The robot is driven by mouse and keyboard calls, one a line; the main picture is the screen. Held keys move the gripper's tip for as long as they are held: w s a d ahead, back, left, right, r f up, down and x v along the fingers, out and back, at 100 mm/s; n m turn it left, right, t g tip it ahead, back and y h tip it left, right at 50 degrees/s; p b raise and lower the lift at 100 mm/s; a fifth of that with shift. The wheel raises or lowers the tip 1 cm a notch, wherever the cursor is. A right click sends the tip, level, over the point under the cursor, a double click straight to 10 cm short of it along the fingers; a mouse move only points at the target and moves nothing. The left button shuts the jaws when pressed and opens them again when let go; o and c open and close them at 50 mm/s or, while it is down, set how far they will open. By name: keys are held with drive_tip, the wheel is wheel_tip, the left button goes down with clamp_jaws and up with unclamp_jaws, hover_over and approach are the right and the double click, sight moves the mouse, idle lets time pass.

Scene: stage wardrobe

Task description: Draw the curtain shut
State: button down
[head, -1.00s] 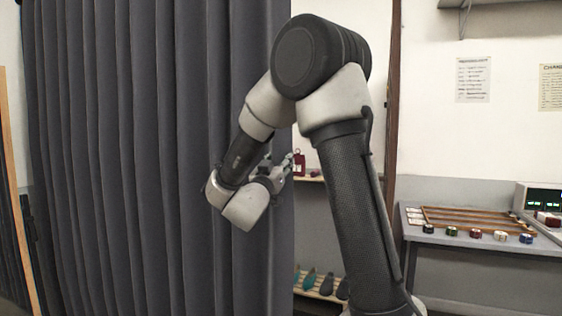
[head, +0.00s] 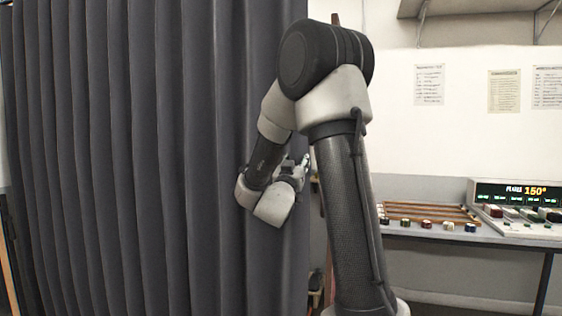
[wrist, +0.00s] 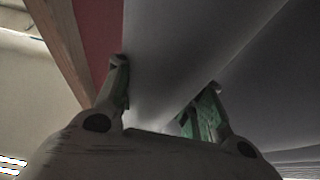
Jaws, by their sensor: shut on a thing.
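The dark grey pleated curtain (head: 150,160) hangs across the left half of the head view, its right edge beside my arm. My gripper (head: 303,164) is at that edge, partly hidden behind my own wrist. In the wrist view the two fingers of my gripper (wrist: 165,85) stand on either side of a grey fold of the curtain (wrist: 160,50) and are shut on it. Little of the opening shows between the curtain edge and the post behind my arm.
A grey table (head: 405,231) to the right carries a rack with several small coloured items. A control console (head: 520,208) with a lit display stands on its right. Notices (head: 430,85) hang on the white wall under a shelf (head: 470,8).

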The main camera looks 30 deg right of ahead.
drive_tip(key=shift+s+d, duration=1.15)
drive_tip(key=shift+s, duration=0.3)
drive_tip(key=shift+f, duration=0.1)
drive_tip(key=c, duration=0.9)
unclamp_jaws()
drive_tip(key=shift+s+d, duration=0.1)
drive_tip(key=shift+s, duration=0.05)
drive_tip(key=v, duration=1.2)
